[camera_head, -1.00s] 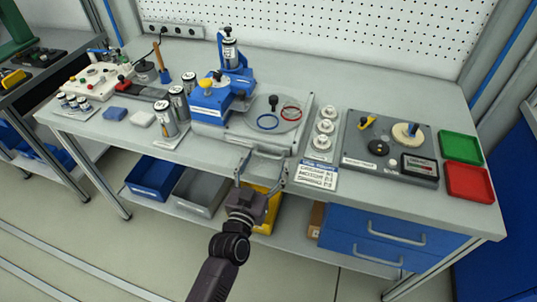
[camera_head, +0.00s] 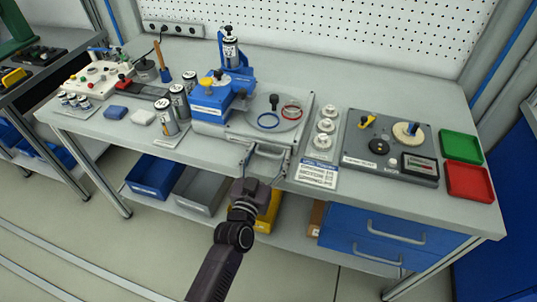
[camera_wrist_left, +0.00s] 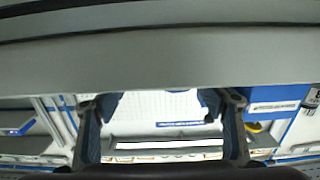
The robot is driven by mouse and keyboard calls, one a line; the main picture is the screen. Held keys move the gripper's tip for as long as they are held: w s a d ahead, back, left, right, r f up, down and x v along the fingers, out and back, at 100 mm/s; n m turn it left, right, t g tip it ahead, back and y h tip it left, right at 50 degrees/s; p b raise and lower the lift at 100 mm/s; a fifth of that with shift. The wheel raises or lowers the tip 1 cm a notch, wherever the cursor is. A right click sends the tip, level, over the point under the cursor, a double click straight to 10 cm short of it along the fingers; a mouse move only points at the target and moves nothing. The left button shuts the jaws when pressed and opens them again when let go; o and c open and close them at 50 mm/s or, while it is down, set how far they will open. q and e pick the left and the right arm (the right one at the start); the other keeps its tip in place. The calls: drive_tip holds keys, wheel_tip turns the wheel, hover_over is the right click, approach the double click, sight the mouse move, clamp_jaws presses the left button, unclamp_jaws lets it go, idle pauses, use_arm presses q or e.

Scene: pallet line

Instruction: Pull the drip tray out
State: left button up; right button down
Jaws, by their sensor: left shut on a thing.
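The grey drip tray (camera_head: 266,154) is at the front edge of the bench, below the blue-and-grey press unit (camera_head: 232,130). My left gripper (camera_head: 267,165) reaches it from the front, with one finger on each side of it. It is shut on the tray, with its fingers wide apart. How much of the tray is still under the unit is hard to tell. In the left wrist view the two dark fingers (camera_wrist_left: 160,108) stand far apart, below a wide grey band; the grip itself is unclear there. My right gripper is not in view.
Several cans (camera_head: 168,122) stand left of the unit. White round parts (camera_head: 325,126) and a label card (camera_head: 317,174) lie to its right. Blue (camera_head: 154,176), grey (camera_head: 200,188) and yellow (camera_head: 268,212) bins sit on the shelf below, near my arm. Blue drawers (camera_head: 390,240) are lower right.

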use_arm(q)
drive_tip(key=shift+s, duration=0.35)
drive_tip(key=p+v, duration=0.5)
drive_tip(key=v, duration=0.7)
drive_tip(key=shift+s, duration=0.1)
drive_tip(key=o, duration=1.4)
drive_tip(key=shift+c, duration=0.2)
